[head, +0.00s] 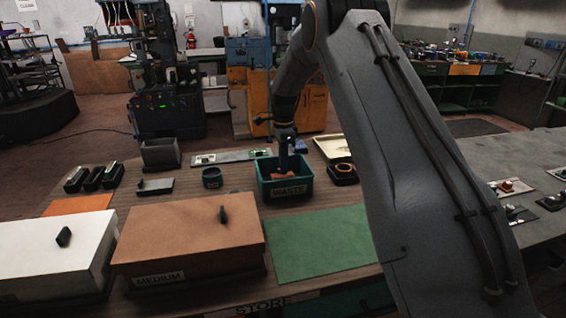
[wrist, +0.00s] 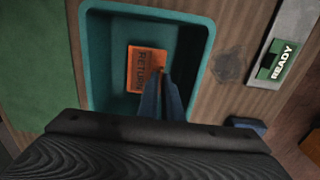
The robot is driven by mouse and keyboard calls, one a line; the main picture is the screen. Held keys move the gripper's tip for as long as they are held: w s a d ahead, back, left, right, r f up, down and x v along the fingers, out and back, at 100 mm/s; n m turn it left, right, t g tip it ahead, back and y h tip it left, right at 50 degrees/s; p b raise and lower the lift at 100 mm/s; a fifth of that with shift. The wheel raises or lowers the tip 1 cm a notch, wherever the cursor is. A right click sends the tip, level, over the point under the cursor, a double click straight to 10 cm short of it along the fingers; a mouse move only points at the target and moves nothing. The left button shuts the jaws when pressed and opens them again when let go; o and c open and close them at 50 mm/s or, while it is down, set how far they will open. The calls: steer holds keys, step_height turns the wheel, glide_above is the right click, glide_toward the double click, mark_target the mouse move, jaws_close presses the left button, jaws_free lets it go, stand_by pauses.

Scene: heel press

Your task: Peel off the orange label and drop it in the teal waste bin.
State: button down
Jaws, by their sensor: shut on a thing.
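The teal waste bin (head: 267,189) stands on the wooden bench in the head view, with a "WASTE" tag on its front. In the wrist view I look down into the bin (wrist: 98,60). My gripper (wrist: 162,74) is shut on the orange label (wrist: 140,66), gripping it at its right edge. The label reads "RETURN" and is within the outline of the bin's opening. In the head view my gripper (head: 284,172) points down into the bin, and part of the orange label (head: 285,177) shows below it. The label's exact height above the bin floor is unclear.
A brown box (head: 190,228) marked "MEDIUM" and a white box (head: 50,245) stand at the front left. A green mat (head: 320,243) lies in front of the bin. A small dark cup (head: 212,177) stands left of the bin, and a dark holder (head: 342,174) right of it.

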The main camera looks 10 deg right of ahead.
steer(key=c, duration=1.4)
jaws_free()
steer(key=shift+r+p, duration=1.2)
steer(key=shift+r, duration=2.25)
